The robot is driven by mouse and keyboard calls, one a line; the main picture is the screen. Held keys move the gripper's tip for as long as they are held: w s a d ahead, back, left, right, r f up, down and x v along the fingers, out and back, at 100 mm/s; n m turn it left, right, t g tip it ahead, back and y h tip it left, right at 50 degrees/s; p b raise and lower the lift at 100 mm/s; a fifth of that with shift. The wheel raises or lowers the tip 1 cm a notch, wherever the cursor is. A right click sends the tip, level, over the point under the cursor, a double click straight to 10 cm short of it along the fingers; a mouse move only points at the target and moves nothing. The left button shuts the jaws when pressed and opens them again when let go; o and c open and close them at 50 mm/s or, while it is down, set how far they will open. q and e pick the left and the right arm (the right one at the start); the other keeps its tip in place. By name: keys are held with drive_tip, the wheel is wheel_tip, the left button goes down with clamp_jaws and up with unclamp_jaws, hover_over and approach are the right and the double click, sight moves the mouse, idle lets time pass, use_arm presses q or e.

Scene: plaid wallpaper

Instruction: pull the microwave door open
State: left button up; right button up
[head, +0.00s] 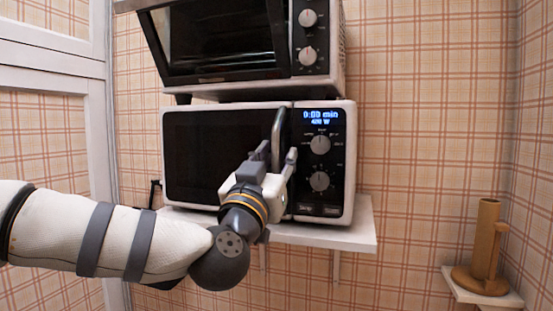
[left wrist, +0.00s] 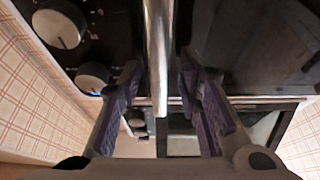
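The microwave (head: 345,190) is white with a black front and stands on a shelf. Its door (head: 200,150) is dark and looks closed flush with the body. The vertical metal handle (head: 278,125) is on the door's right side. My left gripper (head: 276,154) is at the handle's lower part, with its fingers open. In the left wrist view, the handle (left wrist: 158,50) runs between the two purple-padded fingers of the left gripper (left wrist: 162,85), with gaps showing on both sides. My right gripper is not in view.
A toaster oven (head: 225,45) sits on top of the microwave. The white shelf (head: 345,232) sticks out below it. A brown holder (head: 485,250) stands on a small ledge at the lower right. A white panelled frame (head: 95,120) is at the left.

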use_arm(q)
drive_tip(key=shift+c, duration=0.6)
clamp_jaws()
drive_tip(key=shift+s, duration=0.1)
